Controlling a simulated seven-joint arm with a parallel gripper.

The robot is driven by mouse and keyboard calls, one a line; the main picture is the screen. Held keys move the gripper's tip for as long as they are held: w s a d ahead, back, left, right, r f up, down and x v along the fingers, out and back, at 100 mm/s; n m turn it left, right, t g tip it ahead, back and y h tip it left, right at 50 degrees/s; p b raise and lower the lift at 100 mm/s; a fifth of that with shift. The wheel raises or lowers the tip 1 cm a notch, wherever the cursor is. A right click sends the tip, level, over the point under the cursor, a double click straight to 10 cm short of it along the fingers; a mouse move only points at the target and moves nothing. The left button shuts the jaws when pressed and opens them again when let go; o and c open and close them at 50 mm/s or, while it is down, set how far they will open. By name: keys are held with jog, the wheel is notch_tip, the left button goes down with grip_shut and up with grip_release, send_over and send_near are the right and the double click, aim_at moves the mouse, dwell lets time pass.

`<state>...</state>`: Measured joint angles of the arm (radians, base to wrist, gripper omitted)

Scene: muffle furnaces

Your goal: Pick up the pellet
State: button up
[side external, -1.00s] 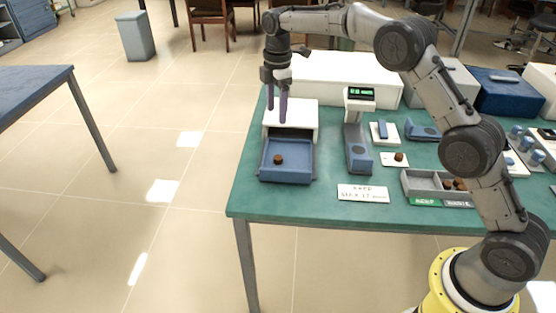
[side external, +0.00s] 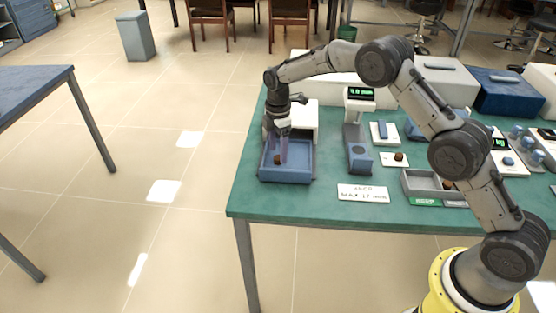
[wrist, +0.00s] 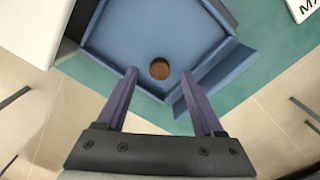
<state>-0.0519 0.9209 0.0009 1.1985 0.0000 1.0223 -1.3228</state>
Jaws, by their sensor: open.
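A small brown round pellet (wrist: 160,69) lies on the floor of a blue open tray (wrist: 130,25) in the wrist view. In the side view the pellet (side external: 277,159) is partly hidden by the fingers, and the tray (side external: 300,174) stands at the table's left end. My gripper (side external: 279,160) is low over the tray, its purple fingers around or just above the pellet; the exact height is hard to tell. In the wrist view my gripper (wrist: 160,72) has its fingers wide apart, one on each side of the pellet's line, with nothing held.
A white box (side external: 305,120) stands directly behind the tray. A blue-grey stand with a green display (side external: 360,93) is to the right. Another brown pellet (side external: 399,157) sits on a white plate. A grey divided tray (side external: 420,183) and a label card (side external: 363,193) are nearer the front.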

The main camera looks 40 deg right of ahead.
jog(key=shift+f, duration=1.1)
grip_shut()
